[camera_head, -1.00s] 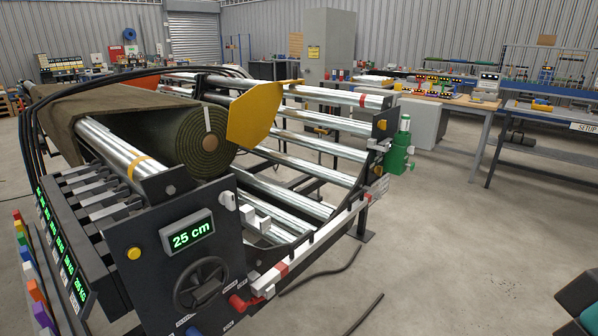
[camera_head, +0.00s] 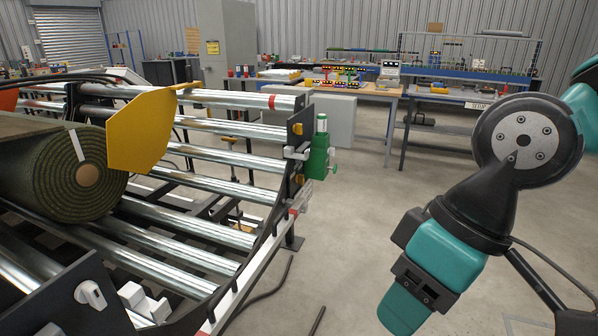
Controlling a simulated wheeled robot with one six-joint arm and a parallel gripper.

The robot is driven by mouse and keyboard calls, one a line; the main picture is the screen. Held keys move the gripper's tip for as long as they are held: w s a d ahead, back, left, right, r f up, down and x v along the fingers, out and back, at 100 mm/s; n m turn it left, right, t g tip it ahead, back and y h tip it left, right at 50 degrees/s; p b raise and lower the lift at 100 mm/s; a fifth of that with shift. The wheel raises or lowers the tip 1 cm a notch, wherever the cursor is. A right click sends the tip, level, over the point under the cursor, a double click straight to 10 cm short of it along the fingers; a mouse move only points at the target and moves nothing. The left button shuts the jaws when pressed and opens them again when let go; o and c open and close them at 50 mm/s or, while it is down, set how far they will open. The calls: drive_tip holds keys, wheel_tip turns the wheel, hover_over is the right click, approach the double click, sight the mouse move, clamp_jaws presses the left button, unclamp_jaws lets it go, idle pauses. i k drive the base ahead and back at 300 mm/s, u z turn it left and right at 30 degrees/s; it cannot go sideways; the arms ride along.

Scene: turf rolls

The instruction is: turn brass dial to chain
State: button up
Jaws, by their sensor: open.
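No brass dial can be made out for certain. Two small brass-coloured round parts, an upper one (camera_head: 297,129) and a lower one (camera_head: 299,180), sit on the dark end plate of the roller machine, too small to read. A green valve-like unit (camera_head: 318,158) stands beside them. No chain or dial marking is legible. My arm's teal and black links fill the right side, well apart from the machine. No gripper fingers can be made out.
A rolled turf (camera_head: 60,180) lies at left against a yellow plate (camera_head: 140,132). Shiny rollers (camera_head: 215,155) run across the machine. Workbenches (camera_head: 395,95) stand behind. The concrete floor (camera_head: 350,220) between machine and arm is clear, apart from dark hoses lying on it.

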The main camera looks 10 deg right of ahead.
sight(300, 178)
drive_tip(key=z, duration=0.05)
drive_tip(key=i, duration=0.15)
drive_tip(key=u, duration=0.05)
drive_tip(key=k, duration=0.5)
drive_tip(key=z, duration=0.9)
drive_tip(key=i, duration=0.95)
drive_tip(key=z, duration=0.4)
drive_tip(key=i, duration=0.85)
drive_tip(key=u, duration=0.65)
drive_tip(key=i, duration=0.6)
drive_tip(key=u, duration=1.05)
drive_tip(key=i, duration=0.35)
drive_tip(key=u, duration=0.4)
